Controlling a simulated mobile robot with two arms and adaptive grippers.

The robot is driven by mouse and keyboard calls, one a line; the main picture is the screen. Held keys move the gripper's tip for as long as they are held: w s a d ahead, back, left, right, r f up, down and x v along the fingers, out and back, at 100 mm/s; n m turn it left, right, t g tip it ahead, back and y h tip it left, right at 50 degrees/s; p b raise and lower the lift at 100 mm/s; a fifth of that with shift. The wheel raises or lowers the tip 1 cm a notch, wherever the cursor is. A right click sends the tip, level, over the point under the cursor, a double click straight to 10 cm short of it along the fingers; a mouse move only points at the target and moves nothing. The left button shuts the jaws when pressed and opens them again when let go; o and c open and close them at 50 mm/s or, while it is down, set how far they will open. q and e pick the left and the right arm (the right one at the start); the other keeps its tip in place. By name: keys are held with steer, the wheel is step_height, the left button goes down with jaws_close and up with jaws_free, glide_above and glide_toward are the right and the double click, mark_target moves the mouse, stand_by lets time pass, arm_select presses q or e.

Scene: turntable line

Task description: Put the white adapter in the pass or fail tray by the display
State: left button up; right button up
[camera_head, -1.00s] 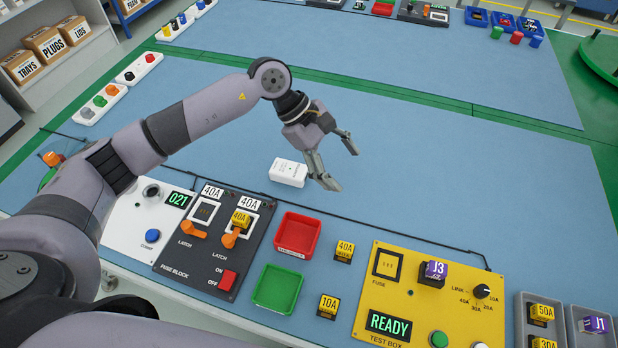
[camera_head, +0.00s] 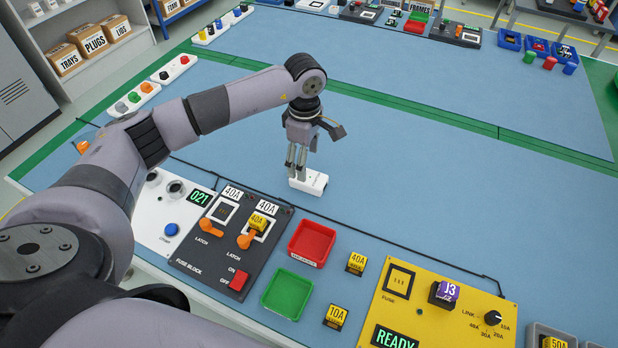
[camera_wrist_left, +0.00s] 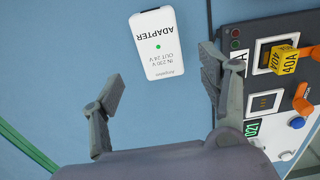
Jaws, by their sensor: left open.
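The white adapter (camera_head: 313,182) lies flat on the blue table, behind the fuse block in the head view. In the left wrist view the adapter (camera_wrist_left: 157,44) shows its label "ADAPTER" and a green dot. My left gripper (camera_head: 296,171) points down at the adapter's left end; in the wrist view its open fingers (camera_wrist_left: 160,88) stand apart, with the adapter just beyond them and nothing held. The red tray (camera_head: 312,240) and the green tray (camera_head: 287,293) are empty, to the right of the fuse block. The display (camera_head: 201,197) reads 021. My right gripper is not in view.
The fuse block (camera_head: 222,262) has orange latches and a red switch. Yellow fuses (camera_head: 356,263) lie beside the trays. The yellow test box (camera_head: 430,310) stands at the front right. A dark cable runs between adapter and trays. The table behind the adapter is clear.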

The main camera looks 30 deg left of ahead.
mark_target(309, 181)
arm_select(q)
steer(key=shift+f, duration=0.75)
step_height(309, 181, down, 4)
steer(key=shift+s+f+p, duration=0.1)
steer(key=shift+p, duration=0.65)
steer(key=shift+f, duration=0.55)
steer(key=shift+c, duration=0.5)
steer(key=shift+r, duration=0.1)
steer(key=c, duration=1.5)
